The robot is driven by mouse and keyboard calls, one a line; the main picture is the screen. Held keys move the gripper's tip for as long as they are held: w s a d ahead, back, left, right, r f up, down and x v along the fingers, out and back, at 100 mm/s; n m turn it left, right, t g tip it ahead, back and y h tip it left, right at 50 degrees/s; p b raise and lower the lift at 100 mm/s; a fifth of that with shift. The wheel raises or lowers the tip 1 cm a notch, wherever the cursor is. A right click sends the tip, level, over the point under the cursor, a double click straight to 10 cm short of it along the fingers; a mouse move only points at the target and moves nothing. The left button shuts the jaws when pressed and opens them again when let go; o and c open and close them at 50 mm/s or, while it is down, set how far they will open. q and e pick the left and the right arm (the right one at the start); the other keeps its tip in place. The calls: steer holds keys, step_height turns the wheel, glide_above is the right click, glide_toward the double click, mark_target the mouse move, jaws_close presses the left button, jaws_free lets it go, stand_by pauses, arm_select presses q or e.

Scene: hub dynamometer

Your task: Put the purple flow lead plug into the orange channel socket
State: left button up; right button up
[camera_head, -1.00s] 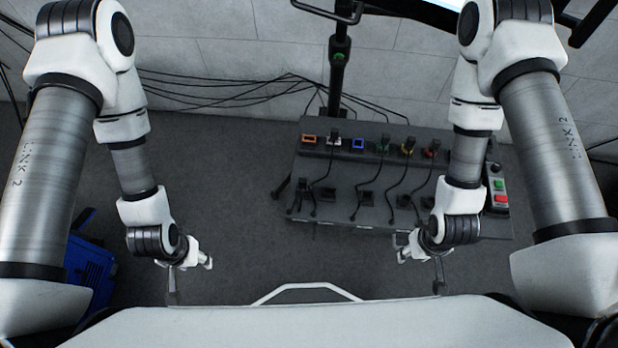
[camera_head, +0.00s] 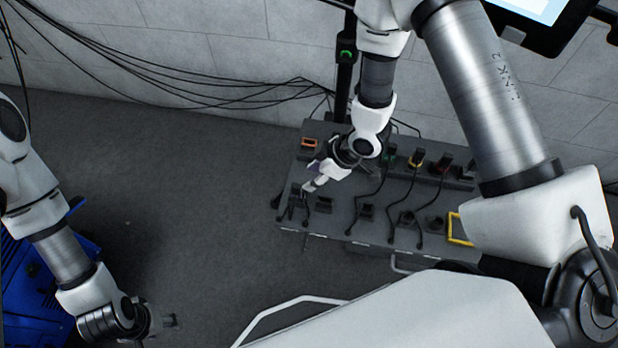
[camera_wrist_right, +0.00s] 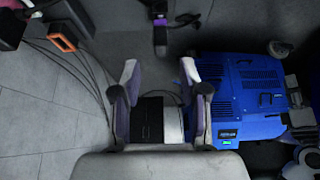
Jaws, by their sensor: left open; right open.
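The orange channel socket (camera_head: 309,143) is at the back left of the dark panel; in the right wrist view it is an orange-rimmed socket (camera_wrist_right: 62,37) at upper left. A dark plug with a purple band (camera_wrist_right: 160,35) is at top centre of the right wrist view, ahead of my fingers. In the head view a dark plug (camera_head: 296,190) at the panel's front left seems to be the same one. My right gripper (camera_head: 311,177) is open above the panel's left part; its fingers (camera_wrist_right: 160,70) hold nothing. My left gripper (camera_head: 155,325) is open at lower left, away from the panel.
Other leads with plugs, including ones at a green (camera_head: 389,157) and a yellow socket (camera_head: 417,160), cross the panel. A dark post (camera_head: 345,70) stands behind it. A blue machine (camera_wrist_right: 238,92) stands on the floor at left. Open floor lies left of the panel.

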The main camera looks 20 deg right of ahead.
mark_target(300, 186)
steer(key=b+x, duration=0.4)
steer(key=x, duration=0.3)
steer(key=shift+a+f, duration=0.1)
steer(key=shift+f, duration=0.25)
steer(key=shift+w+a+f, duration=0.15)
steer(key=shift+a+f, duration=0.05)
steer(key=shift+f, duration=0.25)
jaws_close()
steer(key=shift+r, duration=0.15)
steer(key=shift+r+p, duration=3.4)
steer(key=shift+r, duration=0.1)
